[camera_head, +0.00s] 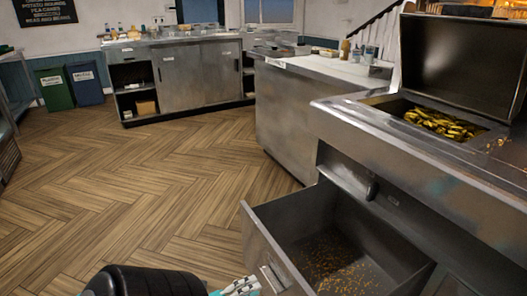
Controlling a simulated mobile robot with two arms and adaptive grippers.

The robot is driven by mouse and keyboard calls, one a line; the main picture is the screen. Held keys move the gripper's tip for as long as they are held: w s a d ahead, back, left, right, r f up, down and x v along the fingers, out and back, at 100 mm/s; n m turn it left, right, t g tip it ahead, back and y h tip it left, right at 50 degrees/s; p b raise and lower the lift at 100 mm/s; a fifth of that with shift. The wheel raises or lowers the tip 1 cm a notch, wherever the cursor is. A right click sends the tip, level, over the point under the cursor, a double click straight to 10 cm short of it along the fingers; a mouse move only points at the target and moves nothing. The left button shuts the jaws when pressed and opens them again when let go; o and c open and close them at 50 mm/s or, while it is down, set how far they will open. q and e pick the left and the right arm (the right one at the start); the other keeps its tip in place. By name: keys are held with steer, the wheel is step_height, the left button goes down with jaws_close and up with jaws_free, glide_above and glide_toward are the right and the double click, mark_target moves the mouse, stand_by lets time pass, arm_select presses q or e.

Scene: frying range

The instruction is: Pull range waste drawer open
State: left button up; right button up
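The range waste drawer (292,213) is pulled out from the metal frying range (420,150) at the right. Its grey inside shows, with brown and yellow crumbs on the bottom. The drawer's handle (271,278) is on its front panel, near the bottom edge of the view. My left gripper (242,288) is beside this handle, partly cut off by the bottom edge. Its fingertips do not show clearly, so I cannot tell whether it grips the handle. My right gripper is out of view.
A pan of fried food (443,124) sits in the range top under a raised dark lid (465,60). A steel counter (285,110) stands behind the drawer. The wooden floor (130,190) at the left is clear. Green (54,88) and blue (86,83) bins stand far left.

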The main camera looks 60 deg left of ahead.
arm_select(q)
steer(key=s, duration=0.6)
steer(key=shift+s+a, duration=0.25)
steer(key=shift+s, duration=0.05)
